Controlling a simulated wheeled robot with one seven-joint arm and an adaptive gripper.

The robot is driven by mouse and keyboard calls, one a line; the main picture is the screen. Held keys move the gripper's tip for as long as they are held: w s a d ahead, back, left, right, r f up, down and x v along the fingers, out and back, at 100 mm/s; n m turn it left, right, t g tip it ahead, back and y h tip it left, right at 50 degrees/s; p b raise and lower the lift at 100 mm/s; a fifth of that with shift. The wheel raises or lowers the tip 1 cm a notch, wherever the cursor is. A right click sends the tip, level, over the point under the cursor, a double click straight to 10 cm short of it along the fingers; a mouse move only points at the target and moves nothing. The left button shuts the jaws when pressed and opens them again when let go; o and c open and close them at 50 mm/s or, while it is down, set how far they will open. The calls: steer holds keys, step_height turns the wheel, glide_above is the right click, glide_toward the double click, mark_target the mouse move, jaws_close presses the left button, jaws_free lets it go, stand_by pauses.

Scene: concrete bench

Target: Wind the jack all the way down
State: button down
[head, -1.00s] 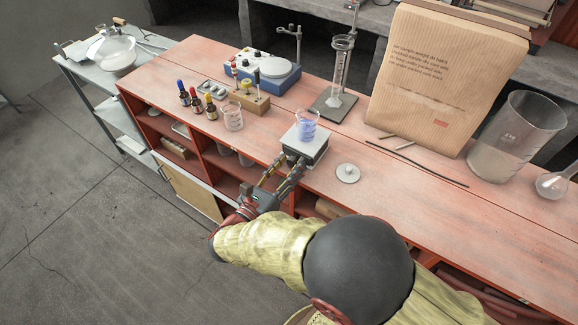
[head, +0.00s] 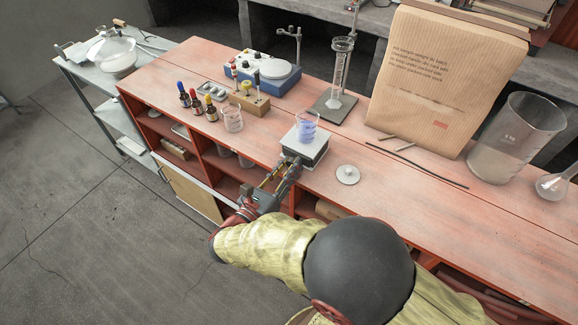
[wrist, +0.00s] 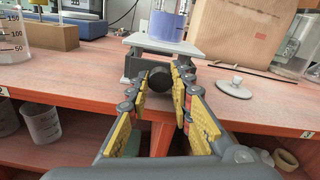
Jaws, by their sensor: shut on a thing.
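The lab jack (head: 305,150) stands at the bench's front edge, with a pale flat top plate that sits raised above its base. A beaker of blue liquid (head: 307,126) stands upright on the plate. My gripper (head: 279,174) reaches in from the front, level with the jack's near side. In the wrist view my gripper (wrist: 161,82) is shut on the jack's dark round knob (wrist: 159,77), with a yellow-padded finger on each side. The jack's top plate (wrist: 165,44) shows behind the knob. The jack's screw and linkage are mostly hidden.
A metal lid-like disc with a knob (head: 347,174) lies right of the jack. An empty beaker (head: 232,118), dropper bottles (head: 196,101) and a wooden block (head: 250,101) stand to the left. A large paper bag (head: 445,80) stands behind right.

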steer(key=shift+n, duration=0.8)
steer(key=c, duration=1.6)
jaws_free()
steer(key=shift+c, duration=0.2)
steer(key=shift+o, duration=0.3)
steer(key=v, duration=1.2)
